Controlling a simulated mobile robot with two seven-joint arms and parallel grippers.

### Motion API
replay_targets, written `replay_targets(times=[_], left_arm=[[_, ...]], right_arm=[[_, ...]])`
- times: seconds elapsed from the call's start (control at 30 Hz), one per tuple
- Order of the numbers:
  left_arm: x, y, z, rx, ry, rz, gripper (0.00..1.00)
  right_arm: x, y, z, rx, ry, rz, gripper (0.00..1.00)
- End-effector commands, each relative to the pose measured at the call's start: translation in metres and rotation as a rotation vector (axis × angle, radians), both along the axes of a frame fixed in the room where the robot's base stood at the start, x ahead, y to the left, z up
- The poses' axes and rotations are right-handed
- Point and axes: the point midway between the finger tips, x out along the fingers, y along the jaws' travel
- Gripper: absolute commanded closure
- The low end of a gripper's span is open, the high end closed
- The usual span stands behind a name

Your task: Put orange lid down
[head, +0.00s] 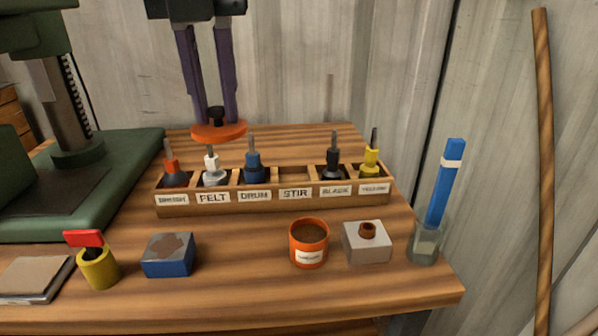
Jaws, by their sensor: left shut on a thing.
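The orange lid (219,132) is a flat round disc with a dark knob on top. My left gripper (215,112) comes down from the top of the head view, with two purple fingers shut on the lid's knob. The lid hangs roughly level above the back left part of the wooden rack. An open orange pot (309,243) with a white label and brown contents stands on the bench in front of the rack. My right gripper is not in view.
The labelled wooden rack (275,201) holds several tools; its STIR slot looks empty. A blue box (168,255), yellow cup (98,268), grey block (367,242) and glass with a blue stick (425,243) stand around. A green machine (80,185) is at left. Bench (250,291) is clear between box and pot.

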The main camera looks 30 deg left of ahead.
Motion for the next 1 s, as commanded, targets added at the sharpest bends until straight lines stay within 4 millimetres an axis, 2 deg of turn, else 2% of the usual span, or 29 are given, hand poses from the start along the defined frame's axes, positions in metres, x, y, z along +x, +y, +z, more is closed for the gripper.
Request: replay_targets(times=[0.17,0.4,0.5,0.6,0.77,1.0], left_arm=[[-0.002,0.0,-0.036,0.0,0.007,0.009,1.0],[-0.002,0.0,-0.108,0.0,0.007,0.009,1.0],[-0.001,0.0,-0.132,0.0,0.005,0.008,1.0],[-0.001,0.0,-0.149,0.001,0.003,0.006,1.0],[-0.001,0.0,-0.162,0.0,0.002,0.007,1.0],[-0.001,0.0,-0.197,0.0,0.002,0.007,1.0]], right_arm=[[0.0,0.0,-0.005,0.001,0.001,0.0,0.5],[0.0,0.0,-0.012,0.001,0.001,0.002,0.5],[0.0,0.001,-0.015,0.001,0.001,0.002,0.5],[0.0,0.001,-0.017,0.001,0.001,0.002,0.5],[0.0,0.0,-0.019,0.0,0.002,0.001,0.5],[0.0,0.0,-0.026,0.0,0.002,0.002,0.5]])
